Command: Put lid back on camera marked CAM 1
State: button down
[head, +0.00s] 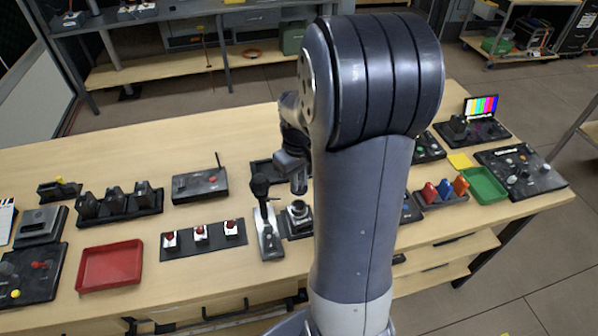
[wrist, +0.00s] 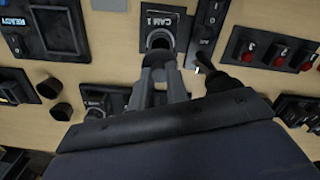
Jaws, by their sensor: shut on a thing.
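The CAM 1 camera (head: 299,211) stands on a dark base on the bench, just below my gripper in the head view. In the wrist view the CAM 1 label (wrist: 163,22) is readable, and the camera's round lens rim (wrist: 160,37) shows just beyond my fingertips. My gripper (wrist: 158,60) is shut on a small dark thing, seemingly the lid; it is mostly hidden by the fingers. In the head view my gripper (head: 298,186) is close above the camera. I cannot tell whether the held thing touches the lens.
A lever unit (head: 266,225) stands close left of the camera. Two black round pieces (wrist: 61,111) lie on the bench at the left in the wrist view. A red-button panel (head: 203,239), a red tray (head: 110,266) and a green tray (head: 483,186) are also on the bench.

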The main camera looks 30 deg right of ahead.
jog(key=shift+f, duration=0.25)
jog(key=shift+f+b, duration=2.55)
jog(key=shift+f, duration=0.4)
jog(key=shift+f, duration=0.15)
jog(key=c, duration=1.3)
grip_release()
jog(key=shift+o, duration=0.3)
jog(key=o, duration=0.4)
